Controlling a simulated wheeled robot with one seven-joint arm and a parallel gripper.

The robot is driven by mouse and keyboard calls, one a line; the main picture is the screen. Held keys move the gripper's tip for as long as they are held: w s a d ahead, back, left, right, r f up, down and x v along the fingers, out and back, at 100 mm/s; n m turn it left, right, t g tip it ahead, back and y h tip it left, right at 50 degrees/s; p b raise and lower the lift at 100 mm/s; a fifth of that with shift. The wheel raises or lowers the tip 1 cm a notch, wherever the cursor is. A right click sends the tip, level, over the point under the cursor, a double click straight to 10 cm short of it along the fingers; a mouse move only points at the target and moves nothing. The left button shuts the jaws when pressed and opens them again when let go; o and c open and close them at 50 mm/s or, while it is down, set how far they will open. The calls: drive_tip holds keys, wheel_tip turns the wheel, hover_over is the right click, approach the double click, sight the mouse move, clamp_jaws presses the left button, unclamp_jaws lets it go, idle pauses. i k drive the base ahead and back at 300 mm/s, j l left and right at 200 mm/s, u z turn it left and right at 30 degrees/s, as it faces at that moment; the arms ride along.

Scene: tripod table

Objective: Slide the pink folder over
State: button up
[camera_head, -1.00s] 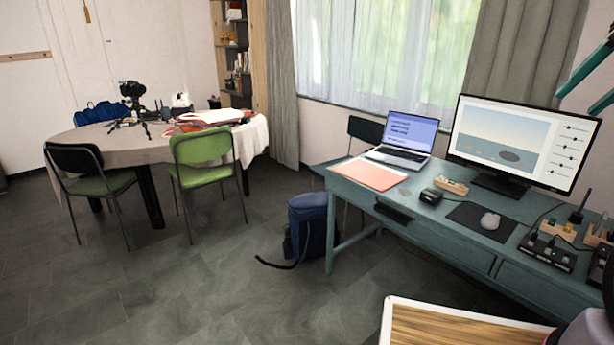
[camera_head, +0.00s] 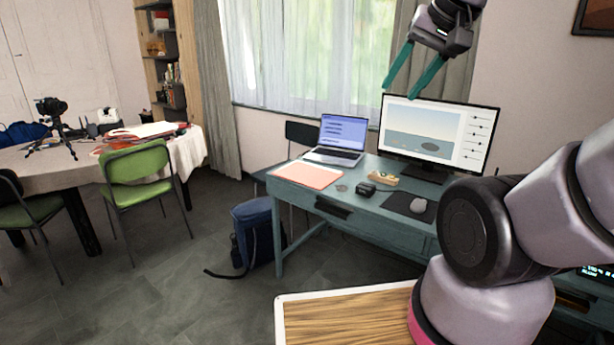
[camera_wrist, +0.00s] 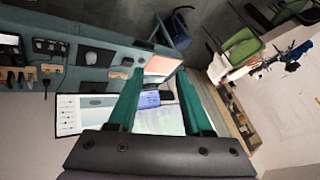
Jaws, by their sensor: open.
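The pink folder (camera_head: 307,175) lies flat on the left end of the teal desk (camera_head: 352,201), in front of the open laptop (camera_head: 338,137). In the wrist view the folder (camera_wrist: 160,66) shows small and far off, between and beyond the fingertips, partly covered by them. My gripper (camera_head: 401,91) is raised high, in front of the window and above the monitor in the head view. Its two teal fingers are apart with nothing between them. They also show in the wrist view (camera_wrist: 161,73). The gripper is well clear of the folder.
A monitor (camera_head: 437,134), mouse (camera_head: 418,205) and small black device (camera_head: 365,188) stand on the desk right of the folder. A blue backpack (camera_head: 254,232) is by the desk's left leg. A round table with a green chair (camera_head: 139,178) stands at left. Floor between is clear.

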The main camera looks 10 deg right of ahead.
sight(317, 178)
drive_tip(key=i+j+z, duration=0.1)
drive_tip(key=i+j, duration=0.5)
drive_tip(key=i, duration=0.25)
drive_tip(key=i+j+z, duration=0.1)
drive_tip(key=i+j, duration=0.55)
drive_tip(key=i, duration=0.2)
drive_tip(key=i+j, duration=0.7)
drive_tip(key=i, duration=0.15)
drive_tip(key=l+z, duration=0.05)
